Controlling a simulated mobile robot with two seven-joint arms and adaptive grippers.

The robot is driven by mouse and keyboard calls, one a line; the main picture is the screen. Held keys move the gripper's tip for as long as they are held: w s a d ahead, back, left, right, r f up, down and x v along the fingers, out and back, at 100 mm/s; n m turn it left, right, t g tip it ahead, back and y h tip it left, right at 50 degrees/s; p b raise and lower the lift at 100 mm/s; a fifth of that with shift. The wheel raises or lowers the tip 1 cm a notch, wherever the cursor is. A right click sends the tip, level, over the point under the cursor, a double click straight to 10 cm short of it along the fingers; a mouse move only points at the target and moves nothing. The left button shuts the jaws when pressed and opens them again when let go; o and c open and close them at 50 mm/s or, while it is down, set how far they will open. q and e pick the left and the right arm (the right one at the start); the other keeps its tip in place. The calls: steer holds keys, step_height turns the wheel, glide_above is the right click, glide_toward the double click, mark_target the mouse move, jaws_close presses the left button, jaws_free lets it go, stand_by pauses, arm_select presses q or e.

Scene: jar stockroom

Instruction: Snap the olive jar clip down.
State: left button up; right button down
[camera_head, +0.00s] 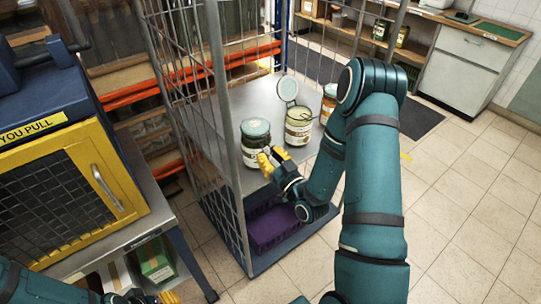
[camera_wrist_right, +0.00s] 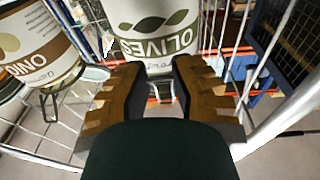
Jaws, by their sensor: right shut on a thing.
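The olive jar (camera_head: 255,148) stands on the cage trolley's shelf with its pale lid lying on its mouth. Its OLIVES label shows upside down in the right wrist view (camera_wrist_right: 155,45). My right gripper (camera_head: 267,161) is at the jar's near side, its yellow fingers against or just in front of it. In the wrist view, its fingers (camera_wrist_right: 160,92) are on either side of a thin wire clip (camera_wrist_right: 161,84) below the label, closed on it. Whether the clip is latched is hidden. My left gripper (camera_head: 160,297) shows only partly at the bottom edge, away from the jar.
An onion jar (camera_head: 298,129) with its lid (camera_head: 287,89) raised stands close right of the olive jar. Another jar (camera_head: 328,103) is behind my right arm. Cage bars (camera_head: 218,90) rise on the left. A purple crate (camera_head: 272,228) sits below the shelf.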

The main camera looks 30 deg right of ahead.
steer(key=shift+w+t, duration=0.1)
steer(key=shift+t, duration=0.2)
steer(key=c, duration=0.7)
jaws_free()
steer(key=shift+f, duration=0.1)
steer(key=shift+c, duration=0.2)
steer(key=s+f, duration=0.2)
steer(key=s, duration=0.9)
steer(key=shift+s+d, duration=0.15)
steer(key=shift+s, duration=0.25)
steer(key=shift+f, duration=0.15)
